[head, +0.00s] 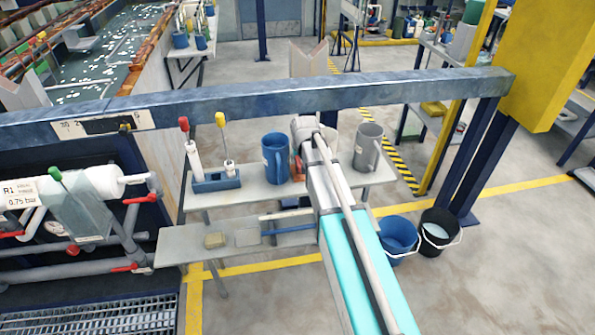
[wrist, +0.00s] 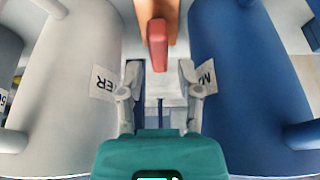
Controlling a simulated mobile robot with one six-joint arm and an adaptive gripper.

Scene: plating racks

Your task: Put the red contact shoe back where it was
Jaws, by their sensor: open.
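The red contact shoe (wrist: 157,45) shows in the wrist view as a red piece against an orange-brown part, just beyond my fingertips. In the head view the red shoe (head: 298,168) shows as a small patch beside the blue jug, partly hidden by my arm. My gripper (wrist: 160,72) is open, with one finger to each side of the line to the shoe and nothing seen held between them. In the head view my gripper's fingers are hidden behind my arm.
A blue jug (wrist: 235,70) and a grey jug (wrist: 75,75) stand close on either side of my gripper. In the head view, the bench (head: 250,197) also bears a blue holder (head: 216,182) with red- and yellow-topped tools. A steel beam (head: 270,92) crosses above.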

